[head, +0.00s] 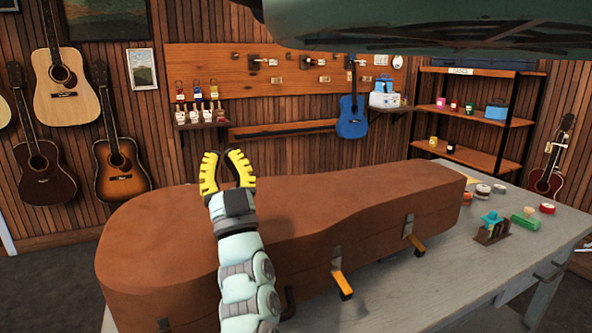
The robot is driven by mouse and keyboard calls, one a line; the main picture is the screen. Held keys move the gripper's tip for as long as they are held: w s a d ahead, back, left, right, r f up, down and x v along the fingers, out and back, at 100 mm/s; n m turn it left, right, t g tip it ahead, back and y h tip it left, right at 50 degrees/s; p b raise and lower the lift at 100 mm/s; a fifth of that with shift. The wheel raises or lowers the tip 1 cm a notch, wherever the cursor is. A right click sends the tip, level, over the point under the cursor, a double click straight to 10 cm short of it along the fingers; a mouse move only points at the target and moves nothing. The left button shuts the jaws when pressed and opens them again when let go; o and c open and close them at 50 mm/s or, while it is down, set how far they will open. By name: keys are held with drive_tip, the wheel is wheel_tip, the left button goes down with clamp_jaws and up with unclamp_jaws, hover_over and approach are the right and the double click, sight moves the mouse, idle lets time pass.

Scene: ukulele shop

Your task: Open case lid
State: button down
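A brown, instrument-shaped case (330,215) lies on the grey workbench (485,262), its wide end at the left. Its lid is down. Part of a dark handle (289,302) shows beside my arm. My gripper (224,154) has yellow ridged fingers, spread with a gap between them and nothing held. It appears over the lid's wide part, fingers pointing away from the camera. I cannot tell whether it touches the lid.
Small coloured items, including a green block (525,218) and a dark holder (491,231), sit on the bench's right side. A shelf rack (470,117) stands behind. Guitars (66,86) hang on the left wall. A large greenish shape (420,27) fills the top right.

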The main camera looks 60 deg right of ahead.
drive_tip(key=shift+a+r, duration=0.2)
drive_tip(key=shift+r, duration=0.15)
idle(0.7)
